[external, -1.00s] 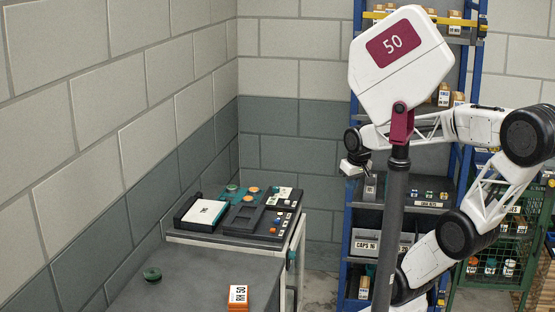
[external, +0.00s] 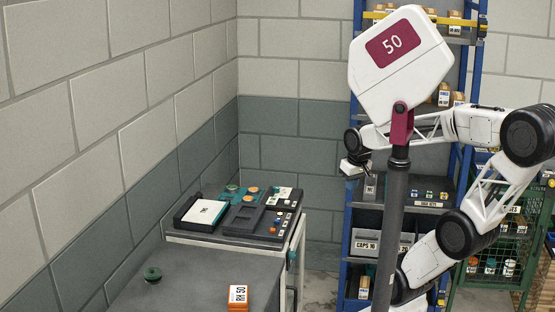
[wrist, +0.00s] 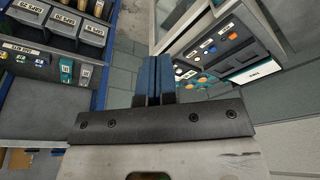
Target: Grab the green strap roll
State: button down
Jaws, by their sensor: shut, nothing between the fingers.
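A small round dark green roll (external: 152,274), which looks like the strap roll, lies on the grey bench top at lower left in the external view. My gripper (external: 350,169) is in the air right of the bench, in front of the shelving and well away from the green roll. In the wrist view its two blue fingers (wrist: 160,79) are together with nothing between them. I cannot make out the bench roll in the wrist view.
An orange box marked RH 50 (external: 238,297) stands near the bench front. The dark tray unit (external: 205,237) with several parts is behind. Blue shelving (external: 348,240) is at right; a white sign with 50 (external: 400,75) on a grey post (external: 391,215) partly hides the arm. The block wall borders the left.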

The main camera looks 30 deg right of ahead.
jog(key=c, duration=1.8)
grip_release()
jog(key=o, duration=1.6)
jog(key=shift+o, duration=0.2)
jog(key=w+a+f+m+y, duration=0.1)
jog(key=w+a+m+y, duration=0.15)
jog(key=w+a, duration=0.55)
jog(key=w+a+f+m+y, duration=0.1)
jog(key=w+a+m+y, duration=0.2)
jog(key=a, duration=0.9)
jog(key=m+y, duration=0.7)
jog(key=m, duration=0.2)
send_over(160, 271)
jog(key=d, duration=1.5)
notch_tip(160, 271, down, 10)
jog(key=f, duration=0.1)
jog(key=a+f+m, duration=0.2)
jog(key=a+f, duration=0.1)
jog(key=a+f+m, duration=0.2)
jog(key=a+f, duration=0.1)
jog(key=a, duration=0.1)
jog(key=s+a+f+m+t+y, duration=0.1)
jog(key=a+f+m, duration=0.1)
jog(key=a+f, duration=0.1)
jog(key=shift+a+f, duration=0.2)
jog(key=shift+a, duration=0.05)
jog(key=shift+a, duration=0.1)
